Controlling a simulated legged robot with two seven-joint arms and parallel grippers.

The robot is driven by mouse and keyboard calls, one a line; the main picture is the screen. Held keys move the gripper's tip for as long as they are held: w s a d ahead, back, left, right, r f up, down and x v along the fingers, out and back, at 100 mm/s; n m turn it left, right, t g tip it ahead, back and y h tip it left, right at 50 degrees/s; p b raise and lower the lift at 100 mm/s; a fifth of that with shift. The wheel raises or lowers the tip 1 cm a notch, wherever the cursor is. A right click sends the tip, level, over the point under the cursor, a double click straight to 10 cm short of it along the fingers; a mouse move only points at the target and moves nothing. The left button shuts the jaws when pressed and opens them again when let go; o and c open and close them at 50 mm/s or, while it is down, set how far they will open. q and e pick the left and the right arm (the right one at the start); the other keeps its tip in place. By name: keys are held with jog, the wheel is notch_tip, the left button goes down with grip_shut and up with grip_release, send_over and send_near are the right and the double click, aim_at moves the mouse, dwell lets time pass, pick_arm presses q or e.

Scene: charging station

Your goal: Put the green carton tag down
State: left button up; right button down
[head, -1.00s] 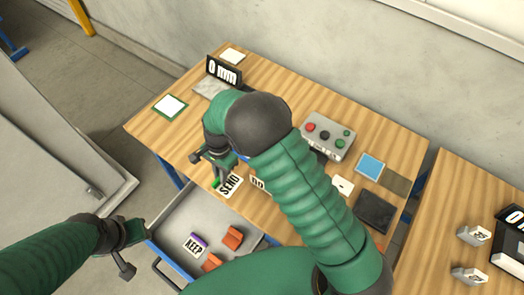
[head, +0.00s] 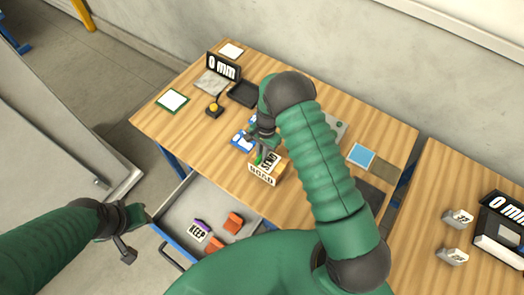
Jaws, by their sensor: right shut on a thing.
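My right gripper (head: 261,148) is shut on the green carton tag (head: 269,160), a white card with black lettering and a green edge. The tag is at the top of a small light-brown carton (head: 263,177) with a lettered white front, on the wooden table. I cannot tell whether the tag touches the carton, and the gripper partly covers it. My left gripper (head: 130,245) is at the lower left, beside the open drawer and away from the tag; its jaws are too unclear to read.
On the table are a blue-and-white item (head: 242,142), a black tray (head: 242,95), a yellow-topped button (head: 213,107) and a green-edged white square (head: 172,101). The table's front left is clear.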

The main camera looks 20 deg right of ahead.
jog(key=shift+w+d+f, duration=0.1)
jog(key=shift+w+f, duration=0.05)
jog(key=shift+f, duration=0.1)
jog(key=c, duration=1.5)
grip_release()
jog(key=shift+d, duration=0.25)
jog(key=shift+a, duration=0.15)
